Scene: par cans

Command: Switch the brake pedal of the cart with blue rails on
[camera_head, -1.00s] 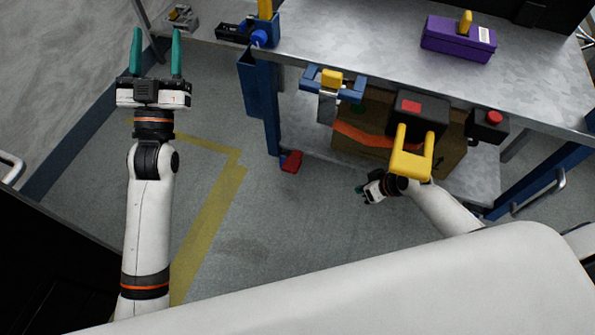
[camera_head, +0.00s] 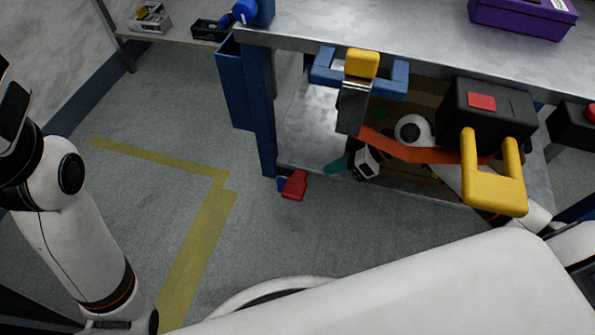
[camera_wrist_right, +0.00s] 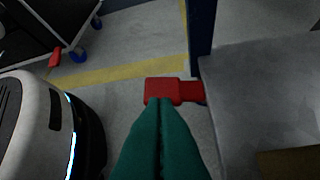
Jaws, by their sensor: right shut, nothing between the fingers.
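The cart with blue rails has a grey top (camera_head: 420,50) and a blue leg post (camera_head: 258,110) at its left corner. Its red brake pedal (camera_head: 295,184) sticks out low at the foot of that post, just above the floor. The pedal also shows in the right wrist view (camera_wrist_right: 172,90). My right gripper has green fingers (camera_head: 335,165), pressed together and empty. In the right wrist view the fingertips (camera_wrist_right: 160,102) overlap the pedal's near edge; I cannot tell whether they touch. My left arm shows at the left, but its fingers are out of the picture.
The lower shelf (camera_head: 312,125) lies beside my right gripper. A black box (camera_head: 482,112) and a yellow handle (camera_head: 495,192) overhang my right arm. Another cart's red pedal (camera_wrist_right: 55,57) and blue caster (camera_wrist_right: 77,53) are farther off. The floor left of the post is clear.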

